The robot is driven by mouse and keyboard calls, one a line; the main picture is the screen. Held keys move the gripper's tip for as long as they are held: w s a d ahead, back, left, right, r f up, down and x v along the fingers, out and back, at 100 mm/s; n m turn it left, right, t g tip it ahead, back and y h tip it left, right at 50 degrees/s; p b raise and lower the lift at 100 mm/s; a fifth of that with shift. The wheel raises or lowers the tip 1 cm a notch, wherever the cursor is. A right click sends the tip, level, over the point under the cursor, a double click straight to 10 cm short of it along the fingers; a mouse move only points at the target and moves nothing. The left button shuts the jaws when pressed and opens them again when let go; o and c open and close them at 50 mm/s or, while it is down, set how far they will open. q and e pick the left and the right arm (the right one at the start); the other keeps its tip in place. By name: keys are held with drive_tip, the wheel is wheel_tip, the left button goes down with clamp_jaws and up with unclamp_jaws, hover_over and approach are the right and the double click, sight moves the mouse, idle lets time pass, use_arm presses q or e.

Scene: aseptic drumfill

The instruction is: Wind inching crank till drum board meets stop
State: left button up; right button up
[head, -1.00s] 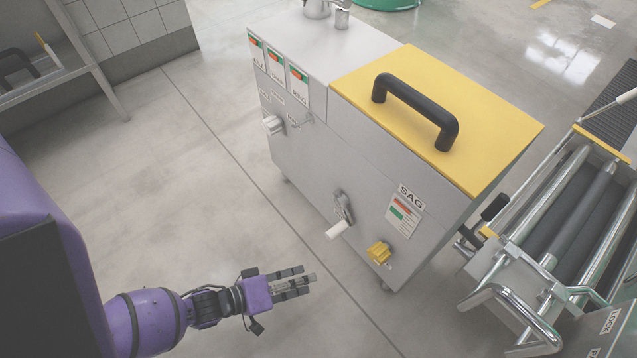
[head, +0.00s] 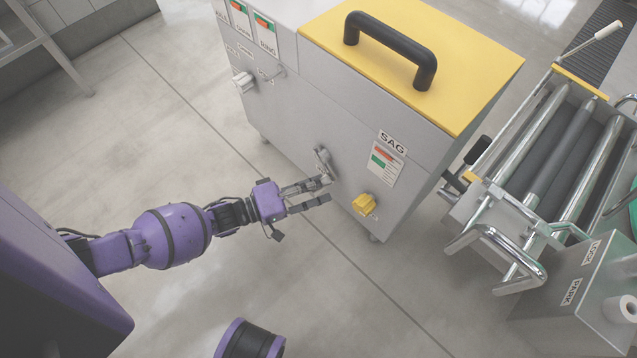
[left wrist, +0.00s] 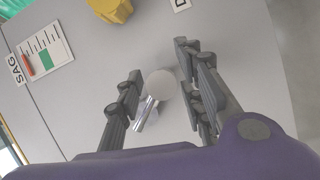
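The inching crank (head: 322,158) is a metal arm with a pale handle on the grey front face of the cabinet. In the left wrist view the handle's round white end (left wrist: 161,85) sits between the two fingers, with the shiny crank arm (left wrist: 146,114) below it. My left gripper (head: 325,189) is at the crank, its fingers open on both sides of the handle. The fingers look apart from the handle, though contact is hard to judge. In the head view the fingers partly hide the handle. I cannot pick out the drum board or its stop. My right gripper is out of view.
The cabinet has a yellow top (head: 410,55) with a black handle (head: 392,48). A yellow knob (head: 364,204) sits right of the crank, below the SAG label (head: 384,165). A roller frame (head: 535,190) stands at right.

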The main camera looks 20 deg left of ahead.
use_arm(q)
drive_tip(key=shift+d, duration=0.1)
clamp_jaws()
drive_tip(key=shift+d, duration=0.15)
idle(0.3)
